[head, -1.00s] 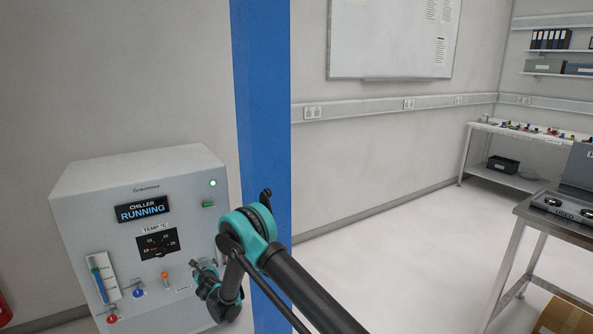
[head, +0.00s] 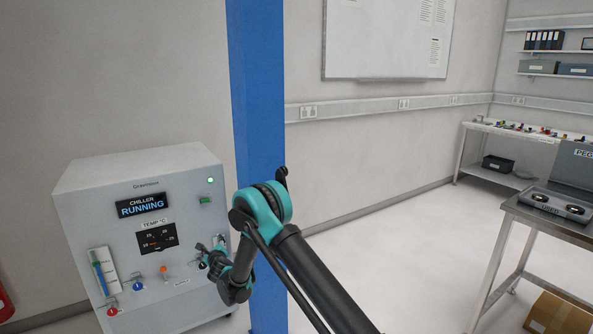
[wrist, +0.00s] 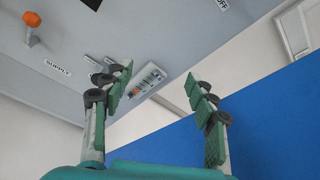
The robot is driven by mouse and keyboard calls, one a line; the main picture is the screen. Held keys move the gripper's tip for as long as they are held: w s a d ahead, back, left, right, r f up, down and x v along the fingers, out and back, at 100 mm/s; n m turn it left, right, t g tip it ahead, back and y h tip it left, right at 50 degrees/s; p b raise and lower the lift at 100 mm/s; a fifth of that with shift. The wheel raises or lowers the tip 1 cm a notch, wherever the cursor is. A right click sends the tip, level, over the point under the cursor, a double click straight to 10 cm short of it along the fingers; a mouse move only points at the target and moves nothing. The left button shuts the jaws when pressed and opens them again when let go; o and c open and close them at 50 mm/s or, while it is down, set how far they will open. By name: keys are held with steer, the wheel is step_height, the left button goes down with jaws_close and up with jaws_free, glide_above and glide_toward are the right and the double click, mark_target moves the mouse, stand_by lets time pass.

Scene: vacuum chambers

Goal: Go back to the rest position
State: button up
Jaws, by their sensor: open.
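My gripper (wrist: 158,92) is open in the wrist view, with nothing between its two green and grey fingers. In the head view my gripper (head: 208,252) is small and partly seen in front of the lower right of the grey chiller (head: 100,215). The chiller's display reads RUNNING and a green light is lit. In the wrist view the chiller's face (wrist: 130,35) lies beyond the fingers, with an orange knob (wrist: 31,19) at upper left. I cannot tell how far the fingers are from the panel.
A blue column (head: 258,90) stands just right of the chiller, behind my arm. A steel table (head: 530,215) with a tray labelled USED is at right, with a cardboard box (head: 562,318) below. A bench (head: 500,150) stands at the back. The middle floor is clear.

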steer(key=s+d+r+n+y, duration=0.1)
steer(key=d+r+n, duration=0.3)
steer(key=r, duration=0.3)
steer(key=d+r+n+y, duration=0.25)
steer(key=d+r, duration=0.25)
steer(key=r, duration=0.3)
steer(key=s+d+r+n+y, duration=0.1)
steer(key=d+r+n, duration=0.3)
steer(key=r, duration=0.3)
steer(key=s+d+r+n+g, duration=0.2)
steer(key=s+d+r+n, duration=0.25)
steer(key=d+n, duration=0.2)
steer(key=s+d+f+n+g+h, duration=0.2)
steer(key=s+d+f, duration=0.3)
steer(key=s+d, duration=0.6)
steer(key=s+d+f+n+g+h, duration=0.3)
steer(key=s+d+f+h, duration=0.2)
steer(key=s+d, duration=0.7)
steer(key=s+d+f+n+g+h, duration=0.2)
steer(key=s+d+f, duration=0.5)
steer(key=s+d, duration=0.5)
steer(key=shift+s+d+n+g+h, duration=0.2)
steer(key=shift+s+n+g+h, duration=0.25)
steer(key=shift+s+h, duration=0.6)
steer(key=shift+a, duration=0.1)
